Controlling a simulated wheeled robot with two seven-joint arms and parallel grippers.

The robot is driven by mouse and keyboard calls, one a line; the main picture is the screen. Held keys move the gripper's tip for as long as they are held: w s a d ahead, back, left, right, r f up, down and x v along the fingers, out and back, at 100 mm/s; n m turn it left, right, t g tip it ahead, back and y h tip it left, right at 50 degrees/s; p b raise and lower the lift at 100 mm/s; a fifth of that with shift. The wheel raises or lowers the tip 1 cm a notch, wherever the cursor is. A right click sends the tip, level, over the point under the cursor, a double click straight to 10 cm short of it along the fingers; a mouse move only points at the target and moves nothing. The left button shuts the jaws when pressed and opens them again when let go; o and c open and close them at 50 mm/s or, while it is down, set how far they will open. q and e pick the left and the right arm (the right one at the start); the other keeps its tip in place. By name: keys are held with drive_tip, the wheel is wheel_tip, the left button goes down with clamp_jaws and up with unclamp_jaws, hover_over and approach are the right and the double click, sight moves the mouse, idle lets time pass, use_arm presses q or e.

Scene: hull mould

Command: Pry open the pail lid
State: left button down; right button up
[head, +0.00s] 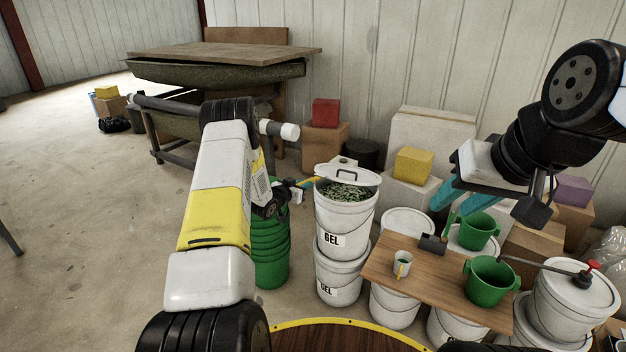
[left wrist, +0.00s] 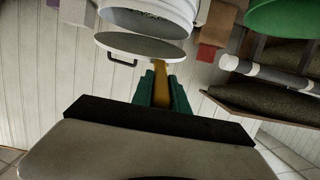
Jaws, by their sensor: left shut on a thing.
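The white pail marked GEL (head: 345,222) stands on another white pail. Its white lid (head: 346,174), with a dark handle, is tilted up off the rim, and green flaky contents (head: 348,192) show below it. My left gripper (head: 303,184) is beside the pail's rim, shut on a yellow-orange tool (left wrist: 161,82). In the left wrist view, the tool's tip is at the lid's edge (left wrist: 140,46); I cannot tell whether they touch. The pail (left wrist: 150,14) shows there too. My right gripper (head: 472,200) is open and empty above the wooden board, at the right.
A stack of green buckets (head: 270,250) stands left of the pail. Boxes (head: 425,135) line the wall.

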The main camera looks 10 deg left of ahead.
use_arm(q)
drive_tip(key=shift+w+r, duration=0.25)
drive_tip(key=shift+r, duration=0.5)
idle(0.3)
drive_tip(key=shift+w+d+r, duration=0.15)
drive_tip(key=shift+r, duration=0.45)
drive_tip(key=shift+w+r, duration=0.2)
drive_tip(key=shift+r, duration=0.2)
drive_tip(key=shift+w+d+r, duration=0.15)
drive_tip(key=shift+w+r, duration=0.1)
drive_tip(key=shift+r, duration=0.25)
idle(0.6)
drive_tip(key=shift+r+v, duration=0.25)
drive_tip(key=shift+v, duration=1)
drive_tip(key=shift+r+v, duration=0.25)
drive_tip(key=shift+v, duration=1)
drive_tip(key=shift+w+d, duration=0.1)
